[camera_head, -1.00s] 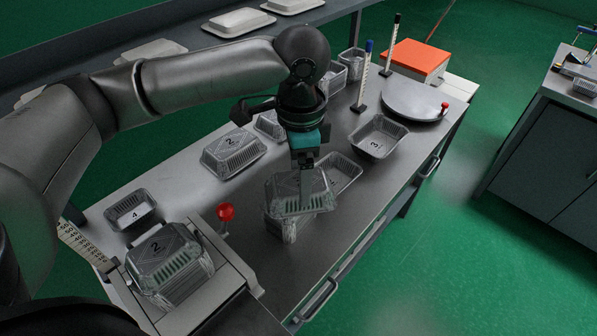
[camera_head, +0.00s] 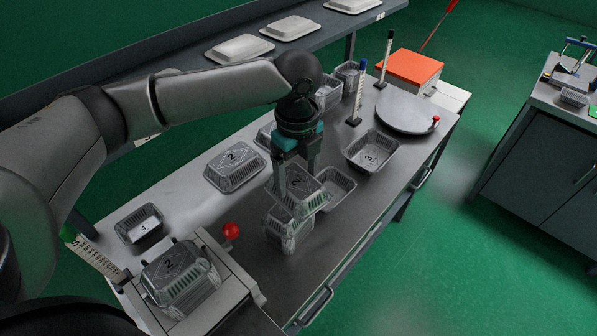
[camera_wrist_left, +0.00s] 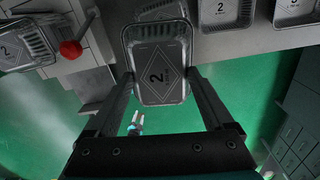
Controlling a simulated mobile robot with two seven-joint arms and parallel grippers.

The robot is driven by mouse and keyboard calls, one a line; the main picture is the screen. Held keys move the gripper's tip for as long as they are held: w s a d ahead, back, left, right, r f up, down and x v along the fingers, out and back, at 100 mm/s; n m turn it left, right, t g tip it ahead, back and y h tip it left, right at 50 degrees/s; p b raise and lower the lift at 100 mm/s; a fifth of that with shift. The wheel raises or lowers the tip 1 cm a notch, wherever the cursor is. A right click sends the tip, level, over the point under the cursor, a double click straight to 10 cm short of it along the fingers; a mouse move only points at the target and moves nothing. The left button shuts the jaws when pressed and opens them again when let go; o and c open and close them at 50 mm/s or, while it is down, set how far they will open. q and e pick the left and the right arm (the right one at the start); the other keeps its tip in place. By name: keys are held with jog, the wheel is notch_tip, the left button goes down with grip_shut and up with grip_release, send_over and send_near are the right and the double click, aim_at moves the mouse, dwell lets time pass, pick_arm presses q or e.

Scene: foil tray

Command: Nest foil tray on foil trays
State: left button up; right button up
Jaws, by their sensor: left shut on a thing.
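My left gripper (camera_head: 296,178) is shut on a clear-grey foil tray (camera_head: 304,190) marked 2, held bottom up. In the left wrist view the same tray (camera_wrist_left: 158,72) sits between the two fingers. Below the held tray, a small pile of foil trays (camera_head: 284,232) stands on the steel bench. The held tray overlaps the pile in the head view, so I cannot tell whether they touch. My right gripper is not in view.
An upright tray (camera_head: 334,192) lies close behind the held tray. Inverted tray 2 (camera_head: 235,168), tray 3 (camera_head: 368,158) and tray 4 (camera_head: 140,225) stand around on the bench (camera_head: 350,235). A red knob (camera_head: 231,230) rises near the left device.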

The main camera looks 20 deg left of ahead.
aim_at(287, 176)
pick_arm(q)
jog(key=m, duration=0.1)
jog(key=m+p, duration=0.1)
jog(key=w+a+r+m+p, duration=0.1)
jog(key=m, duration=0.2)
jog(key=m+p, duration=0.2)
jog(key=m, duration=0.1)
jog(key=shift+w+a+r, duration=0.25)
jog(key=shift+w+a, duration=0.1)
jog(key=shift+a, duration=0.05)
jog(key=m+p, duration=0.1)
jog(key=m, duration=0.1)
jog(key=a+m+p, duration=0.1)
jog(key=m+p, duration=0.1)
jog(key=w+a+r+m+p, duration=0.1)
jog(key=m, duration=0.2)
jog(key=shift+p, duration=0.3)
notch_tip(287, 176, down, 8)
jog(key=b, duration=0.5)
jog(key=shift+w+r, duration=0.1)
jog(key=shift+r, duration=0.1)
notch_tip(287, 176, down, 5)
jog(key=b, duration=0.5)
jog(key=shift+f+b, duration=0.1)
jog(key=shift+b, duration=0.3)
jog(key=shift+f+b, duration=1.05)
jog(key=shift+f, duration=1.05)
jog(key=o, duration=1)
jog(key=shift+o, duration=0.2)
